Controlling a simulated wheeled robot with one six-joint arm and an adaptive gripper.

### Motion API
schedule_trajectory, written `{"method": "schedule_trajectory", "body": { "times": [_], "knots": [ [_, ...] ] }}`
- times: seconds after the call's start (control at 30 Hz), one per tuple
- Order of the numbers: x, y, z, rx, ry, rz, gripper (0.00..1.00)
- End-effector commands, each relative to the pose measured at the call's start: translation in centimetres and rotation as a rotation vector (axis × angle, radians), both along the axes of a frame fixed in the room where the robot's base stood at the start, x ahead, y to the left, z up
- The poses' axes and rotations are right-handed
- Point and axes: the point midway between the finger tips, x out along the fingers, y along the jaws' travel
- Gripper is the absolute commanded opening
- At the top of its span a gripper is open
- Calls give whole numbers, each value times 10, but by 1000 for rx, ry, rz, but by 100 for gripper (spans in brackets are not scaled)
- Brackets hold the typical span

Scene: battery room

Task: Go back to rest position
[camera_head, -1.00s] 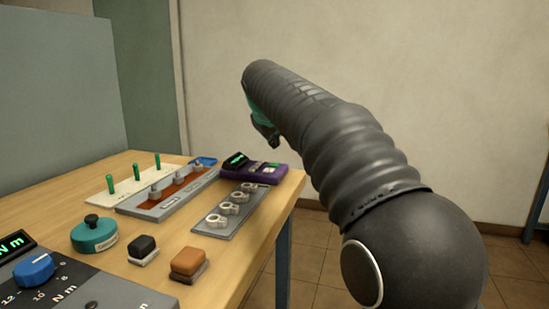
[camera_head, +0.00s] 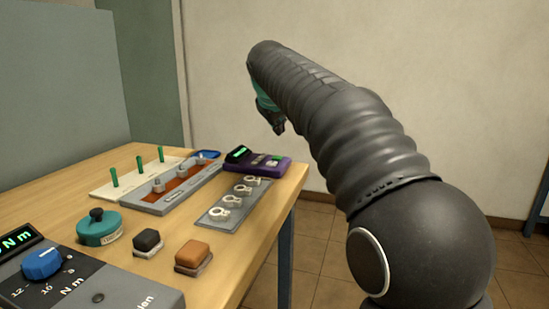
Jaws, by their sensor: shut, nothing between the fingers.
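My gripper (camera_head: 279,128) hangs at the far end of my dark ribbed arm, below a teal wrist part. It is shut and empty, seen small and partly from behind. It is in the air above the right back end of the workbench, higher in the picture than the purple meter (camera_head: 256,162). It touches nothing that I can see.
The wooden bench (camera_head: 150,285) holds a rack with green pegs (camera_head: 114,178), a grey tray with terminals (camera_head: 170,190), a plate of ring lugs (camera_head: 225,213), a teal round tool (camera_head: 98,230), black (camera_head: 147,241) and orange (camera_head: 193,254) blocks, and a torque unit (camera_head: 135,293).

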Motion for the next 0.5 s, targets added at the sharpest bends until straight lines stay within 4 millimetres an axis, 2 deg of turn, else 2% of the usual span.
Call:
{"method": "schedule_trajectory", "body": {
  "times": [0.17, 0.23, 0.5],
  "knots": [
    [-44, -30, -7, 52, 31, -46, 0],
    [-70, -44, -15, 82, 49, -72, 0],
    [-173, -90, -64, 203, 117, -184, 0]
  ]
}}
